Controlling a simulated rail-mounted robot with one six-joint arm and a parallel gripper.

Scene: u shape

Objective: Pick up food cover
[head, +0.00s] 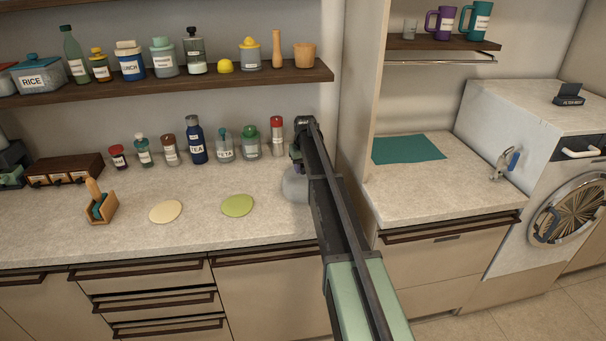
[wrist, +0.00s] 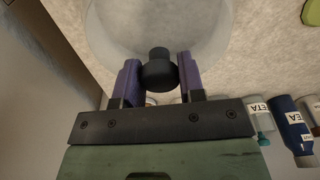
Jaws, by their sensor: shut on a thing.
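The food cover (wrist: 113,38) is a pale, translucent dome with a dark round knob (wrist: 159,70) on top. In the wrist view it is at the top centre, over the speckled counter. My gripper (wrist: 160,78) has its two purple fingers on either side of the knob, shut on it. In the head view the cover (head: 294,186) shows partly behind my arm, at the right end of the left counter. I cannot tell whether its rim touches the counter. My gripper's fingers (head: 297,158) are mostly hidden by my arm there.
Several labelled bottles and jars (head: 194,140) stand along the back of the counter, left of the cover. A green disc (head: 237,205) and a cream disc (head: 165,211) lie to its left. A partition wall (head: 361,100) stands close on the right. A loaded shelf (head: 170,85) hangs above.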

